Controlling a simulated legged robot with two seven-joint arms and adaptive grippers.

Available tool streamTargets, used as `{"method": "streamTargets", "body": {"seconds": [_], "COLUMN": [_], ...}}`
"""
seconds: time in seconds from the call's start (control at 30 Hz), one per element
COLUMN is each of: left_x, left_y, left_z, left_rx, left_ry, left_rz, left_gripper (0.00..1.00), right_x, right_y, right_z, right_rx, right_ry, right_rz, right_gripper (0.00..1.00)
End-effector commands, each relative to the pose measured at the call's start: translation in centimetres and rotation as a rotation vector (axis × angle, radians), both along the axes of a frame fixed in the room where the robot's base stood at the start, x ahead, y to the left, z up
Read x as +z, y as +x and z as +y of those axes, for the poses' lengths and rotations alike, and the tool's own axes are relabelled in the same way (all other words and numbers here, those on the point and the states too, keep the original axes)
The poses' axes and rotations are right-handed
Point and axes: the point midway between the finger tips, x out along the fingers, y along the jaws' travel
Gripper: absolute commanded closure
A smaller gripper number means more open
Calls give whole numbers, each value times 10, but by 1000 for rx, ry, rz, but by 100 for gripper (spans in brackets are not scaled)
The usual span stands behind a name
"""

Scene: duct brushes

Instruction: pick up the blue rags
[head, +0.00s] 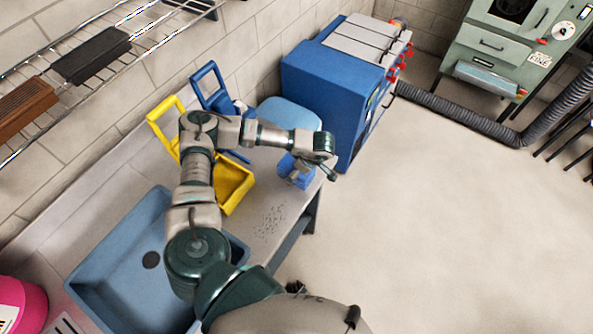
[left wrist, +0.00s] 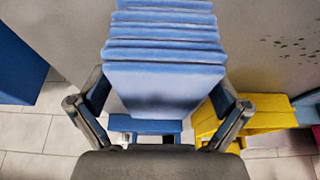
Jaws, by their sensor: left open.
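The blue rags (head: 297,173) are a folded stack near the right end of the grey counter in the head view, partly hidden by my arm. In the left wrist view the rags (left wrist: 165,60) show as several flat light-blue layers. My left gripper (head: 325,168) is beside and above the rags in the head view. In the left wrist view my left gripper (left wrist: 161,95) is open, with one finger on each side of the stack. I cannot tell whether the fingers touch it. My right gripper is not in view.
A yellow tray with a handle (head: 235,187) and a blue one (head: 207,88) stand near the rags. A blue sink (head: 110,255) is in the counter (head: 268,222). A blue cabinet (head: 325,80) stands beyond the counter's end. Open floor (head: 440,230) lies to the right.

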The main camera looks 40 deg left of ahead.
Motion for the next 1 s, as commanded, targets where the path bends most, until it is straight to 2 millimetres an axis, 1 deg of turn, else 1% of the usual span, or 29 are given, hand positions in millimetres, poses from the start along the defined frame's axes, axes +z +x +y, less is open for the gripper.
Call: {"method": "streamTargets", "body": {"seconds": [0.2, 0.27, 0.3, 0.37, 0.4, 0.47, 0.5, 0.77, 0.9, 1.0], "left_x": [-1, -1, -1, -1, -1, -1, -1, 0, 7, 17], "left_y": [0, 0, 0, 0, 0, 0, 0, 0, 0, 0], "left_z": [2, 2, 2, 2, 2, 2, 2, 2, 2, 2], "left_rx": [0, 0, 0, 0, 0, 0, 0, 0, 1, 1], "left_ry": [-3, -3, -3, -3, -2, -2, -2, -2, -3, -3], "left_rz": [0, 0, 0, 1, 1, 1, 1, 1, -1, -2], "left_gripper": [0, 15, 25, 40, 50, 65, 69, 69, 69, 69], "right_x": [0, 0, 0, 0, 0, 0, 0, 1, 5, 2], "right_y": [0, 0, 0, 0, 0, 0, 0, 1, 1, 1], "right_z": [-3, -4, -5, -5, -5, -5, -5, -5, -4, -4], "right_rx": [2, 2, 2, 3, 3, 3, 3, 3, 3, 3], "right_ry": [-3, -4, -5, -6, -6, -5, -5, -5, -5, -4], "right_rz": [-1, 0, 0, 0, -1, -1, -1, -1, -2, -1], "right_gripper": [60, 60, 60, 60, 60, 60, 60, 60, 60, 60]}}
